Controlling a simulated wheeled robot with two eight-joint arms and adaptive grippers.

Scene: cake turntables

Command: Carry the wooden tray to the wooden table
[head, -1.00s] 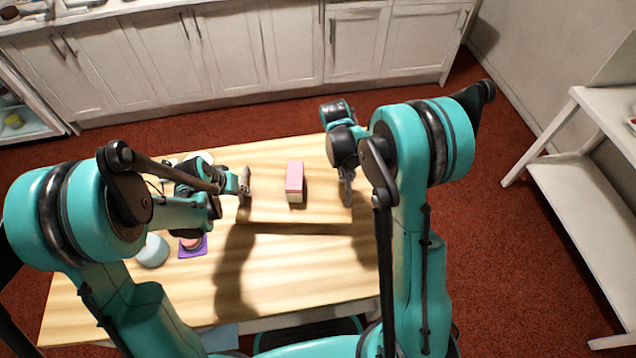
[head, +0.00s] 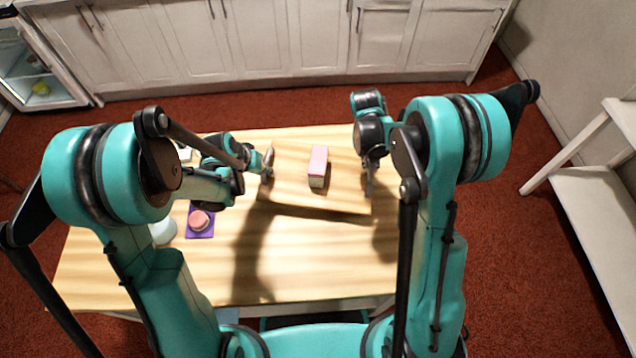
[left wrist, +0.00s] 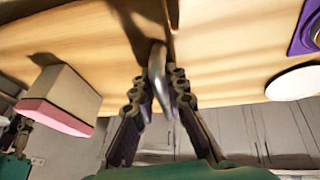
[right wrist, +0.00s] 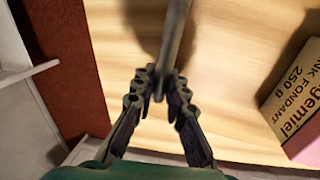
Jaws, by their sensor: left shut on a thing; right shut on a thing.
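The wooden tray (head: 285,187) is level or nearly so over the wooden table (head: 310,270), with a dark shadow along its near edge. I cannot tell whether it touches the tabletop. A pink-and-cream fondant box (head: 318,168) stands on it. My left gripper (head: 266,165) is shut on the tray's left metal handle, which shows in the left wrist view (left wrist: 157,72). My right gripper (head: 368,178) is shut on the right handle, seen in the right wrist view (right wrist: 175,45). Printed lettering shows on the box in the right wrist view (right wrist: 295,105).
A purple mat (head: 208,232) with a pink round item (head: 199,220) and a pale round object (head: 162,232) sit left on the table. White cabinets (head: 260,50) line the back. A white shelf (head: 590,210) stands right. The table's front is clear.

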